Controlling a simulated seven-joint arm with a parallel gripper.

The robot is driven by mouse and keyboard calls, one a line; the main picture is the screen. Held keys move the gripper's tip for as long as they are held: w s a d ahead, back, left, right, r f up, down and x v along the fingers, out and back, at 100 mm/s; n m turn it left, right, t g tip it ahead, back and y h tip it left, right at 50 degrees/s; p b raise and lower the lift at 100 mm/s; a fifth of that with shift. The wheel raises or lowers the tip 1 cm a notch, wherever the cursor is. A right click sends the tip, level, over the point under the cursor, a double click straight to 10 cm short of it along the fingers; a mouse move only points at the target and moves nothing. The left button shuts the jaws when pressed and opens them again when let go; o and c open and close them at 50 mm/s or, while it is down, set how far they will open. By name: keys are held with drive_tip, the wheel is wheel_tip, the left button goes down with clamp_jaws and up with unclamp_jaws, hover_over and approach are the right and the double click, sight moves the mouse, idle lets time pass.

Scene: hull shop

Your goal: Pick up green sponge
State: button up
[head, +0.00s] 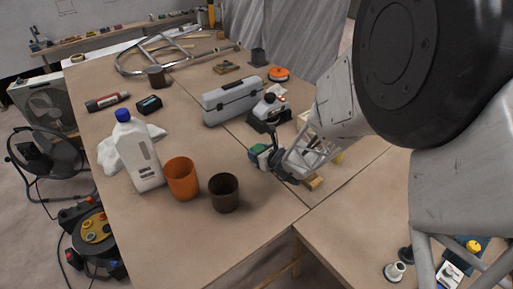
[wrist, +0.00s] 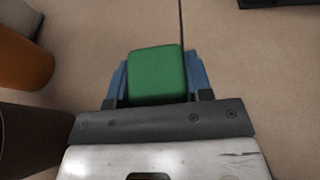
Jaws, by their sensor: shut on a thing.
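The green sponge (wrist: 157,76) is a rounded green block between the two blue fingers of my gripper (wrist: 160,82) in the wrist view. My gripper is shut on it. In the head view the sponge (head: 257,150) shows as a small green patch at the tip of my gripper (head: 265,156), over the table right of the cups. Part of it is hidden by the fingers. I cannot tell whether it touches the table or is raised.
A dark brown cup (head: 224,193) and an orange cup (head: 182,178) stand left of my gripper. A white jug (head: 140,155) with a blue cap is beyond them. A grey toolbox (head: 233,100) lies behind. The table front (head: 235,245) is clear.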

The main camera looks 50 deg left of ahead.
drive_tip(key=s+d, duration=0.1)
drive_tip(key=d, duration=0.2)
drive_tip(key=s+d, duration=0.2)
drive_tip(key=d, duration=0.1)
drive_tip(key=s+d+r, duration=0.1)
drive_tip(key=s+d, duration=0.1)
drive_tip(key=d, duration=0.2)
idle(0.7)
